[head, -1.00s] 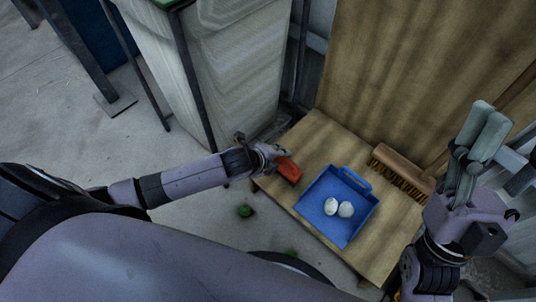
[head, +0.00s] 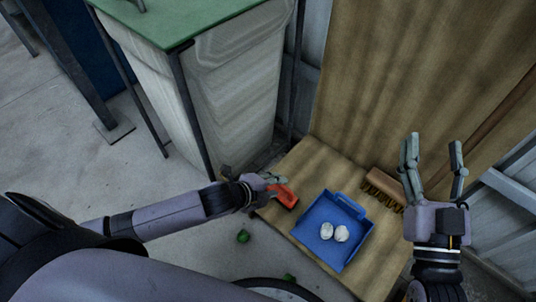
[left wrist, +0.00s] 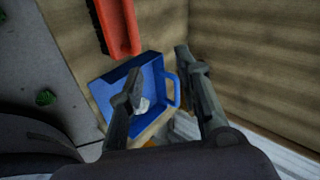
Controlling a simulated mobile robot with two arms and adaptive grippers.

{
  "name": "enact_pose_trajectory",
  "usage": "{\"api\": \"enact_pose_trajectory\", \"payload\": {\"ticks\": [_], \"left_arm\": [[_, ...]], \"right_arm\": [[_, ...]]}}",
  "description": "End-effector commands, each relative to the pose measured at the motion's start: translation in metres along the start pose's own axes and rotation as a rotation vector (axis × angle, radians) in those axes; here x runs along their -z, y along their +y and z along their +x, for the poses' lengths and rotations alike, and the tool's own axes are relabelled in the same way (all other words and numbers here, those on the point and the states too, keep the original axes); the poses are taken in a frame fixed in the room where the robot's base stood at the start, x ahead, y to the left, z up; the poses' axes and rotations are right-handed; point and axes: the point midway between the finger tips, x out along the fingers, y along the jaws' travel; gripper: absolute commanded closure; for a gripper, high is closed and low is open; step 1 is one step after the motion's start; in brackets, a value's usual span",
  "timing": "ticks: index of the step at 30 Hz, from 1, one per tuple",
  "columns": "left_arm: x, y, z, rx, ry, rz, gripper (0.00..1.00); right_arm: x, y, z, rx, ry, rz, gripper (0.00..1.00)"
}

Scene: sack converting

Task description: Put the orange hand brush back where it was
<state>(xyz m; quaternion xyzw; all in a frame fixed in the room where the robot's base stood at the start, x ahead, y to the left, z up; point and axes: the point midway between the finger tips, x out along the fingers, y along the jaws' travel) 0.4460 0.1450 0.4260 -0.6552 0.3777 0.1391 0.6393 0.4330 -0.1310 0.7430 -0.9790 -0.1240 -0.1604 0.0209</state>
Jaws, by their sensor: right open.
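The orange hand brush (head: 284,196) lies at the left end of the wooden board (head: 300,160), beside a blue dustpan. It also shows at the top of the left wrist view (left wrist: 118,24). My left gripper (head: 272,180) is right beside the brush in the head view. In the left wrist view its fingers (left wrist: 160,62) are apart, with nothing between them, and the brush is clear of them. My right gripper (head: 433,146) is open and empty, raised at the right with its fingers pointing up the picture.
The blue dustpan (head: 318,217) holds two whitish lumps (head: 334,233). A broom head (head: 384,188) with a long handle lies behind it. Green lumps (head: 243,236) lie on the floor. A green-topped table (head: 190,18) and a white sack stack (head: 235,90) stand at the back left.

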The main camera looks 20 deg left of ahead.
Motion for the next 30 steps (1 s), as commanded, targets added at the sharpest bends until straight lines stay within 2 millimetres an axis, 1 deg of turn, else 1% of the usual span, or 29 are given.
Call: {"api": "enact_pose_trajectory", "payload": {"ticks": [1,2,3,5,6,8,9,12,15,18,30], "left_arm": [[0.029,-0.019,-0.007,0.071,0.068,-0.110,0.69],[0.045,-0.035,-0.013,0.124,0.113,-0.194,0.69],[0.066,-0.059,-0.025,0.202,0.181,-0.320,0.69],[0.088,-0.099,-0.051,0.330,0.289,-0.527,0.69],[0.096,-0.126,-0.073,0.416,0.362,-0.664,0.69],[0.098,-0.161,-0.107,0.541,0.464,-0.853,0.69],[0.093,-0.179,-0.130,0.617,0.525,-0.961,0.69],[0.078,-0.208,-0.177,0.767,0.647,-1.153,0.69],[0.065,-0.221,-0.206,0.856,0.719,-1.246,0.69],[0.061,-0.224,-0.216,0.886,0.747,-1.278,0.69],[0.061,-0.225,-0.216,0.883,0.749,-1.277,0.69]], "right_arm": [[0.000,0.000,0.000,0.000,-0.001,0.000,0.45],[0.000,0.000,0.000,0.000,-0.001,0.000,0.45],[0.000,0.000,0.000,0.000,0.000,0.000,0.45],[0.000,0.000,0.000,0.000,0.000,0.000,0.45],[0.000,0.000,0.000,0.000,0.000,0.000,0.45],[0.000,0.000,0.000,0.000,0.001,0.000,0.45],[0.000,0.000,0.000,0.000,0.001,0.000,0.45],[0.000,0.000,0.000,0.000,0.001,0.000,0.45],[0.000,0.000,0.000,0.000,0.002,0.000,0.45],[0.000,0.000,0.000,0.000,0.002,0.000,0.45],[0.000,0.000,0.000,0.000,0.002,0.000,0.45]]}}
